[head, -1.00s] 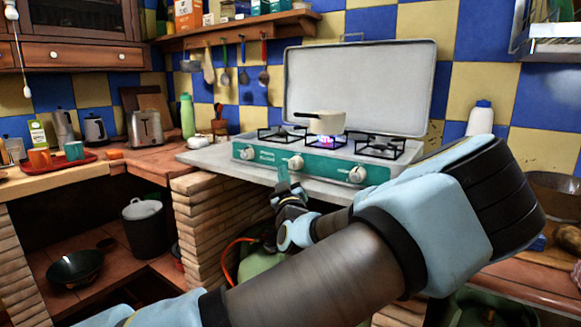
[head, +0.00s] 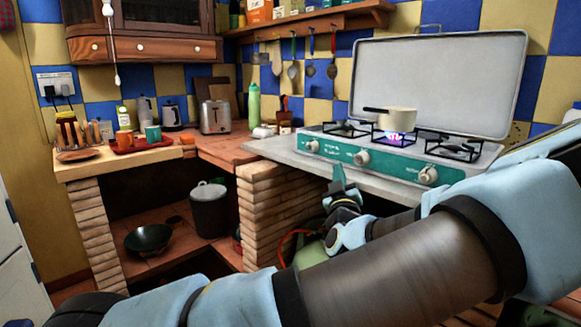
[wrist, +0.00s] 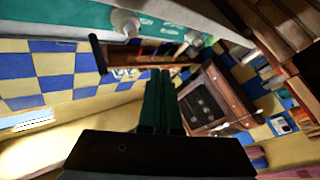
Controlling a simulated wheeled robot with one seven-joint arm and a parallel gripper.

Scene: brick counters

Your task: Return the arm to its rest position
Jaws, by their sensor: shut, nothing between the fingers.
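My gripper (head: 338,178) is in front of the stove's front panel, below the knobs, with its green fingers pointing up. In the wrist view the two green fingers (wrist: 160,102) lie together, shut with nothing between them. My arm reaches across the lower right of the head view, bent at a large joint at the right edge. The gas stove (head: 385,160) has a teal front with several white knobs and a raised lid. A small cream pan (head: 397,120) sits on a burner with a blue-purple flame under it.
A brick pillar (head: 262,215) stands left of my gripper. A grey pot (head: 209,212) and a dark pan (head: 149,240) are on the lower shelf. A toaster (head: 215,117), a green bottle (head: 254,104) and a red tray (head: 140,145) are on the left counter.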

